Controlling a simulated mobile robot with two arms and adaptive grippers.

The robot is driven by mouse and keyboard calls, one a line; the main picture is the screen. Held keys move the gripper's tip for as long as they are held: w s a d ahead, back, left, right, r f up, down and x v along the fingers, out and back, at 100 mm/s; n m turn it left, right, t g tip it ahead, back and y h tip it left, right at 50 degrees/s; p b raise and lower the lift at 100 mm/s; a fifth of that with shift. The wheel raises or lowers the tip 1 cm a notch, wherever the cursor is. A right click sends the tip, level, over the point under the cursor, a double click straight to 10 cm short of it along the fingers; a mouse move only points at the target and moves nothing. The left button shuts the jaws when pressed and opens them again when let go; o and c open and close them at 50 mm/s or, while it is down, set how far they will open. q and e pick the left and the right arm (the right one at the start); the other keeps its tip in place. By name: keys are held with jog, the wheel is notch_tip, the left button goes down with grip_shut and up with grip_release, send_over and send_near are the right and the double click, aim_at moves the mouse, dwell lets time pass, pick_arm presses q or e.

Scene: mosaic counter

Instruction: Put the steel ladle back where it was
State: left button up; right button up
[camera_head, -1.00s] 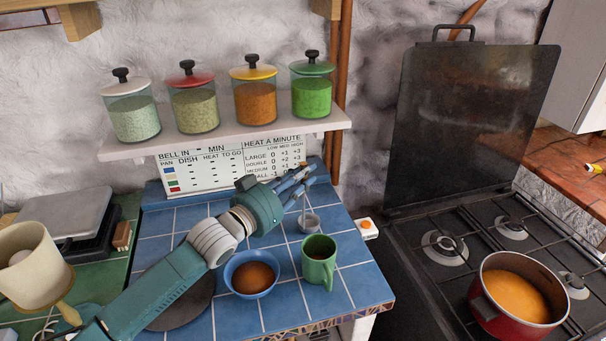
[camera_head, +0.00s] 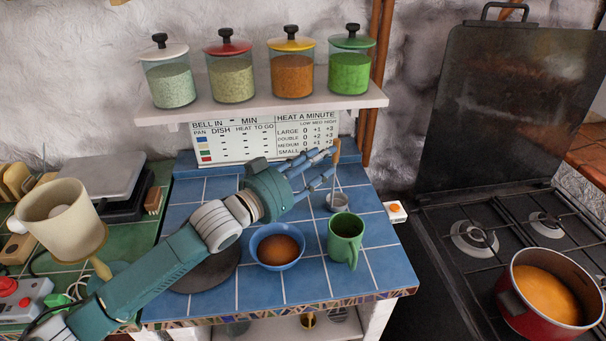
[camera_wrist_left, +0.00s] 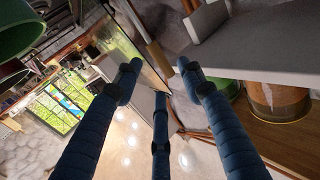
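The steel ladle has a small grey bowl (camera_head: 337,202) at the back right of the blue tiled counter (camera_head: 215,255), just behind the green mug (camera_head: 346,240). Its thin shaft rises nearly upright to a tan wooden handle (camera_head: 337,150). What bears its weight cannot be made out. My left gripper (camera_head: 322,165) is just left of the shaft and handle, its blue fingers spread. In the left wrist view the fingers (camera_wrist_left: 160,85) are apart with nothing clamped between them; a tan stick (camera_wrist_left: 158,55) beyond them may be the handle. My right gripper is out of view.
A white shelf (camera_head: 260,108) with several lidded jars hangs above the gripper. A blue bowl of brown contents (camera_head: 278,252) and the mug stand on the counter in front. A stove (camera_head: 480,235) with a red pot (camera_head: 545,300) is at the right.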

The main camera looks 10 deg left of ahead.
pick_arm(q)
jog(key=b+v, duration=0.1)
jog(key=v, duration=0.5)
jog(key=shift+s+a, duration=0.2)
jog(key=shift+s, duration=0.1)
